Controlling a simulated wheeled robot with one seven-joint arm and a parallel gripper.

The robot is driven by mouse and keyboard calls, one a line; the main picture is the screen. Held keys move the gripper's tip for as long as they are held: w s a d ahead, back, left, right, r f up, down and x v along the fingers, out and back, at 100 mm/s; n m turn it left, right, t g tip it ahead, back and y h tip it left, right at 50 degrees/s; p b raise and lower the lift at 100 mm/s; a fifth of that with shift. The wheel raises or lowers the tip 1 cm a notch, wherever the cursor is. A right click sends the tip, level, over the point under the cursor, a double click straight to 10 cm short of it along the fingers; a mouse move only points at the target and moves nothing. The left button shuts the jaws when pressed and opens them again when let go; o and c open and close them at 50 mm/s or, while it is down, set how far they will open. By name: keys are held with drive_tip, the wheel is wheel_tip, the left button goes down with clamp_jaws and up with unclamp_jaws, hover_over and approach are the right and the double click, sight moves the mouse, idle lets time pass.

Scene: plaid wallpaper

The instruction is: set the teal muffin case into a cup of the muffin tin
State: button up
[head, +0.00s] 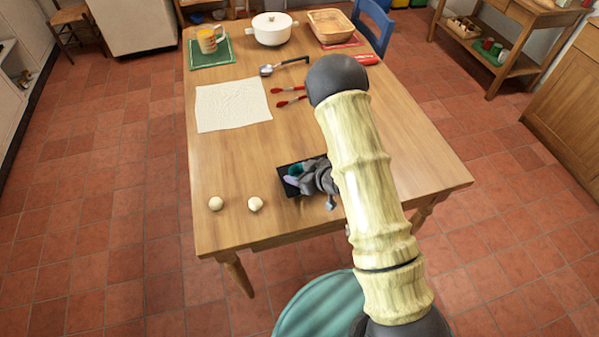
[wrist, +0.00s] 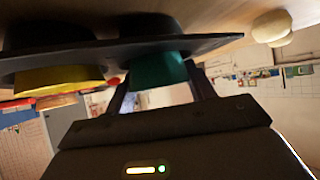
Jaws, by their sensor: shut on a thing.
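The teal muffin case (head: 294,169) shows at the dark muffin tin (head: 287,190) in the head view, beside my gripper (head: 308,175). In the wrist view, which looks upside down, the teal case (wrist: 158,72) is between the two fingers of my gripper (wrist: 163,90), which is shut on it. The case stands out past the rim of the tin (wrist: 215,43), in line with one cup; its lower end is hidden by the rim. A yellow case (wrist: 60,80) stands out of another cup. My gripper hides much of the tin in the head view.
Two pale dough balls (head: 216,204) (head: 255,204) lie left of the tin. A white sheet (head: 233,105), red-handled utensils (head: 290,95) and a spatula (head: 284,66) lie farther back. A white pot (head: 272,28), a mug (head: 208,39) and a basket (head: 331,25) stand at the far end.

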drive_tip(key=o, duration=1.1)
drive_tip(key=shift+f, duration=0.1)
drive_tip(key=shift+s, duration=0.1)
wheel_tip(320, 180, up, 7)
drive_tip(key=p, duration=0.5)
drive_tip(key=shift+a+f, duration=0.1)
drive_tip(key=shift+f, duration=0.1)
drive_tip(key=shift+w, duration=0.2)
